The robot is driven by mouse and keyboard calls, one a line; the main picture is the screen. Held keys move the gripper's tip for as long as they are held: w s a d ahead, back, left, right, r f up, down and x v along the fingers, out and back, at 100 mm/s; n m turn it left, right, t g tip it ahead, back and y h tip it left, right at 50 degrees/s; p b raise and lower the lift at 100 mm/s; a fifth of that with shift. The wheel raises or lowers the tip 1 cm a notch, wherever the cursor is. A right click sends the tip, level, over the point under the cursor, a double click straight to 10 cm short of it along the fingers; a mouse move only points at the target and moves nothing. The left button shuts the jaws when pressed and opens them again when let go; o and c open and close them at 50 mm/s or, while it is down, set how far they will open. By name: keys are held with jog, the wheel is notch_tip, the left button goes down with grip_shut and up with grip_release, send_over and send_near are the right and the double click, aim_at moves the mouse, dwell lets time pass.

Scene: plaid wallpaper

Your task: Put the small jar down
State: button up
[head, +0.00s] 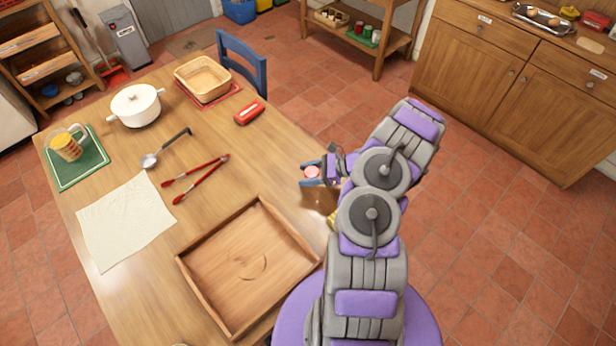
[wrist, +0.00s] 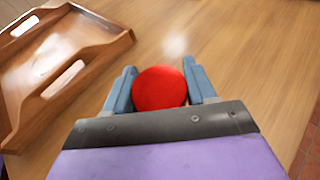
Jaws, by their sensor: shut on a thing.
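The small jar shows its red lid in the wrist view (wrist: 160,88), between the two blue-grey fingers of my gripper (wrist: 161,90). In the head view the jar (head: 312,172) is at the table's right edge, in my gripper (head: 313,175), which is shut on it. The jar's body is mostly hidden below the lid and by the fingers, so I cannot tell whether it touches the table. The wooden table (head: 160,185) lies under and left of the gripper.
A wooden tray (head: 185,285) stands near the front of the table. Red tongs (head: 200,180), a ladle (head: 150,160), a cloth (head: 125,225), a white pot (head: 135,106), a red object (head: 249,112) and a basket (head: 203,78) are also on it. Bare tabletop lies between tongs and gripper.

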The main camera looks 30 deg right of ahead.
aim_at(306, 177)
jog(key=shift+w+a, duration=0.2)
jog(key=shift+w, duration=0.3)
jog(key=shift+w+d, duration=0.1)
jog(key=shift+w, duration=0.1)
jog(key=f, duration=0.1)
jog(key=f+b, duration=0.1)
jog(key=f, duration=0.1)
jog(key=shift+d+f, duration=0.25)
jog(key=shift+d, duration=0.15)
jog(key=shift+w+d+f, duration=0.1)
jog(key=shift+d+f, duration=0.05)
jog(key=o, duration=1)
jog(key=shift+a, duration=0.3)
jog(key=shift+o, duration=0.8)
